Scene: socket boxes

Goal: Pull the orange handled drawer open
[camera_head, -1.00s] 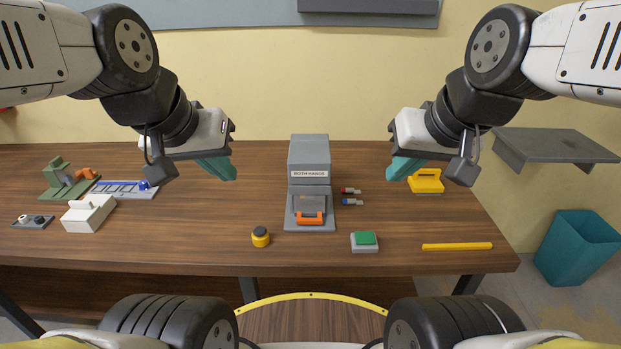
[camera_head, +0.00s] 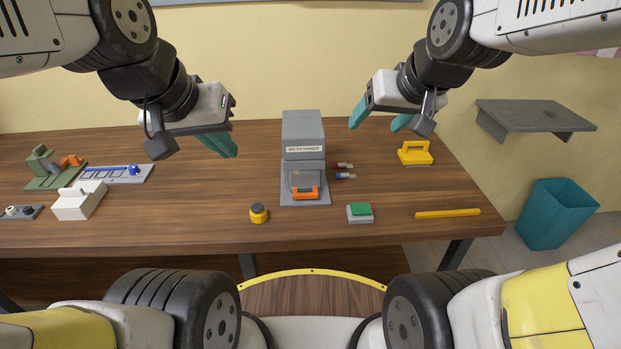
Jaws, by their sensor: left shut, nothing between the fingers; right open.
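A grey box labelled "BOTH HANDS" (camera_head: 303,130) stands in the middle of the table. At its lower front is an orange handle (camera_head: 305,193) on a grey drawer-like part, low over a grey base plate. My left gripper (camera_head: 220,146) is shut and empty, in the air to the left of the box. My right gripper (camera_head: 379,118) is open and empty, in the air to the right of the box. Neither gripper touches the box or the handle.
A yellow-black knob (camera_head: 258,213) and a green button block (camera_head: 359,213) stand in front of the box. A yellow handled block (camera_head: 414,153) and a yellow bar (camera_head: 447,213) are further right. A white box (camera_head: 79,201) is left.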

